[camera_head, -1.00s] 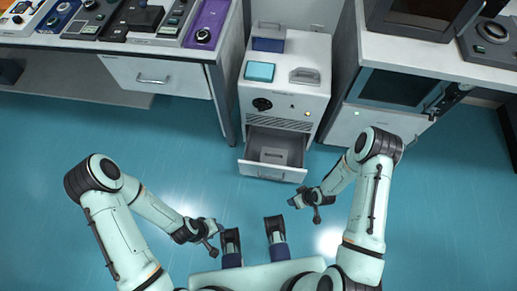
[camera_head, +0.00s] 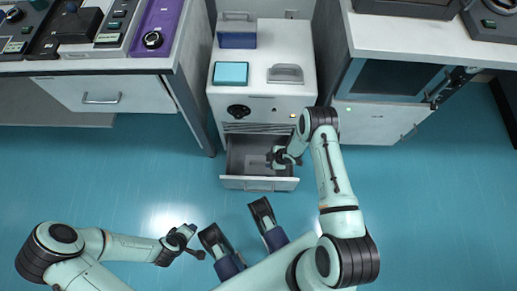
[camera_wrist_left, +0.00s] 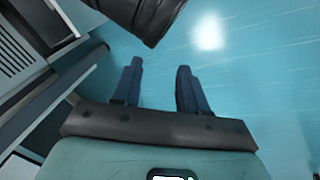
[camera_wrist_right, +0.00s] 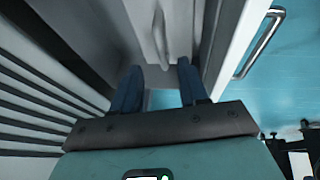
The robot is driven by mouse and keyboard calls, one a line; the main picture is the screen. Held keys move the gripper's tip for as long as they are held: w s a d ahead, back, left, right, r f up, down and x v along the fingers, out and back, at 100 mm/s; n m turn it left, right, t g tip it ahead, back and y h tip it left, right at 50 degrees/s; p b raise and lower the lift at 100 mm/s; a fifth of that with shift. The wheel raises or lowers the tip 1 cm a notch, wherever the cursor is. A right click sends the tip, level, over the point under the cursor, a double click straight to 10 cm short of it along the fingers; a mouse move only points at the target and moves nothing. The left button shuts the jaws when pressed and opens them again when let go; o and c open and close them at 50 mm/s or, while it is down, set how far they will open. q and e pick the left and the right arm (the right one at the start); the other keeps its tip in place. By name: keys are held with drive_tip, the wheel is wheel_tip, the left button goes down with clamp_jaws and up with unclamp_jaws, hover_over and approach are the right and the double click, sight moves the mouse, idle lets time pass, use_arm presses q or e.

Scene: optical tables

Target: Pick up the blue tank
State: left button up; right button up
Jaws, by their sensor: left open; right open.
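A dark blue tank (camera_head: 237,38) with a grey top and handle stands at the back left of the white machine (camera_head: 285,95). A flat light-blue square piece (camera_head: 230,74) lies in front of it; I cannot tell what it is. The machine's drawer (camera_head: 258,184) is pulled open at the bottom front, and a pale grey item (camera_head: 257,161) lies inside. My right gripper (camera_head: 277,157) is open over the drawer; its two fingers show apart in the right wrist view (camera_wrist_right: 158,68). My left gripper (camera_head: 198,240) is open and empty over the floor, well away from the machine.
A counter with instruments and a purple unit (camera_head: 168,25) stands left of the machine. Another counter (camera_head: 420,35) with a glass-fronted cabinet below stands to the right. The blue floor in front is clear. A metal drawer handle (camera_wrist_right: 262,42) shows beside my right gripper.

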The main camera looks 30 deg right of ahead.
drive_tip(key=x, duration=0.3)
drive_tip(key=shift+b, duration=0.4)
drive_tip(key=b, duration=0.2)
hover_over(260, 166)
drive_tip(key=d, duration=0.1)
drive_tip(key=f, duration=0.4)
drive_tip(key=shift+s, duration=0.2)
drive_tip(key=shift+w+f, duration=0.1)
drive_tip(key=shift+f, duration=0.05)
use_arm(q)
drive_tip(key=s+a+f+g, duration=0.1)
drive_tip(key=s+f, duration=0.2)
drive_tip(key=f, duration=0.2)
drive_tip(key=shift+s+a, duration=0.15)
drive_tip(key=shift+a, duration=0.05)
use_arm(e)
clamp_jaws()
use_arm(q)
drive_tip(key=shift+f, duration=0.1)
use_arm(e)
drive_tip(key=shift+w, duration=0.1)
